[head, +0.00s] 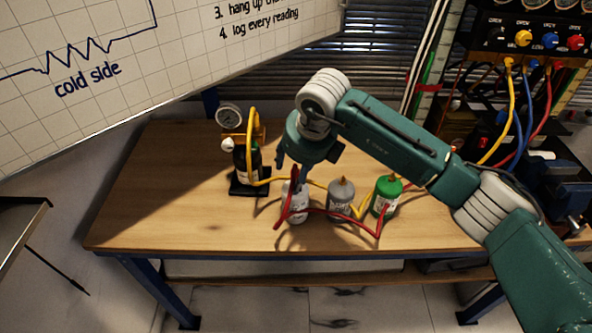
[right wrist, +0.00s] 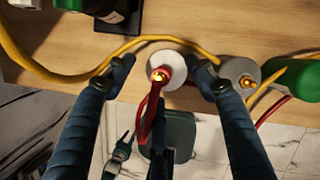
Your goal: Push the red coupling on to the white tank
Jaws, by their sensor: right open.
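The white tank (head: 295,208) stands on the wooden bench, left of the grey tank. In the right wrist view the white tank (right wrist: 173,58) is seen from above, between my fingers. The red coupling (right wrist: 165,73) is at the tank's top, next to a brass fitting, with its red hose running down from it. I cannot tell whether it is fully seated. My right gripper (head: 292,182) points down over the white tank. In the wrist view the right gripper (right wrist: 163,70) is open, with one finger on each side of the coupling. My left gripper is not seen.
A grey tank (head: 341,203) and a green tank (head: 386,196) stand close on the right. A gauge stand (head: 246,160) with a yellow hose is at the left. The yellow hose (right wrist: 110,52) passes close behind the white tank. The bench (head: 150,210) is clear at far left.

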